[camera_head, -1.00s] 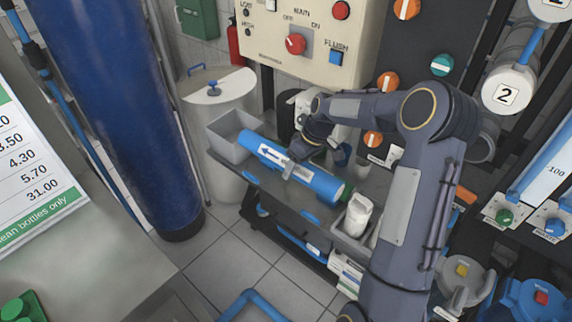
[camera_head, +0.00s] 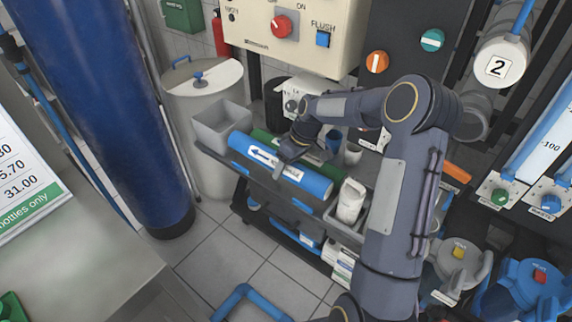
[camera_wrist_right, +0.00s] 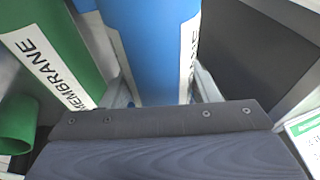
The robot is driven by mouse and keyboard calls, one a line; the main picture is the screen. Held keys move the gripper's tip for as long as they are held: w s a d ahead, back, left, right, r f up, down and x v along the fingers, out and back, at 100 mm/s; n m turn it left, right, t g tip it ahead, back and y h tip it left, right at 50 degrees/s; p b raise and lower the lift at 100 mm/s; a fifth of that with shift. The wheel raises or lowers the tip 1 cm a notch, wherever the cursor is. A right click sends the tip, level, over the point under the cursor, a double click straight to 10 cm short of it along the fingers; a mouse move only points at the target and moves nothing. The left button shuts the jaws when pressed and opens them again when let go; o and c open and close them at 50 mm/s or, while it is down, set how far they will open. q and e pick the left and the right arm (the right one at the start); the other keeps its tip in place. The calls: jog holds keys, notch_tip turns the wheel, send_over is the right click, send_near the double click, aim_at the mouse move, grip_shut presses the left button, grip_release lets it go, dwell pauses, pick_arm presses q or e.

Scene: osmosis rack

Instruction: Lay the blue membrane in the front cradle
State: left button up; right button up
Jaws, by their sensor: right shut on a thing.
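The blue membrane (camera_head: 310,180), a long blue cylinder with a white arrow label, lies lengthwise over the front part of the cart's top in the head view. My right gripper (camera_head: 287,153) is shut around its middle from above. In the right wrist view the blue membrane (camera_wrist_right: 152,50) sits between the two fingers (camera_wrist_right: 165,92). A green membrane (camera_head: 262,136) lies behind it, roughly parallel; it also shows in the wrist view (camera_wrist_right: 45,50). A blue pad (camera_head: 302,206), perhaps part of the front cradle, shows below the blue membrane. Whether the membrane touches it I cannot tell. My left gripper is out of view.
A grey bin (camera_head: 221,125) stands at the cart's left end and a white bottle (camera_head: 351,200) at its right. Cups (camera_head: 353,153) stand behind. A control panel (camera_head: 290,35) is above. A big blue tank (camera_head: 110,110) stands left; floor in front is mostly clear.

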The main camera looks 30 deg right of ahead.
aim_at(287, 185)
jog(key=shift+f+b, duration=1.45)
jog(key=shift+f, duration=0.7)
jog(key=shift+s+f, duration=0.1)
jog(key=o, duration=1.3)
jog(key=shift+s, duration=0.1)
jog(key=shift+d+f, duration=0.1)
jog(key=v, duration=0.7)
jog(key=shift+r, duration=0.75)
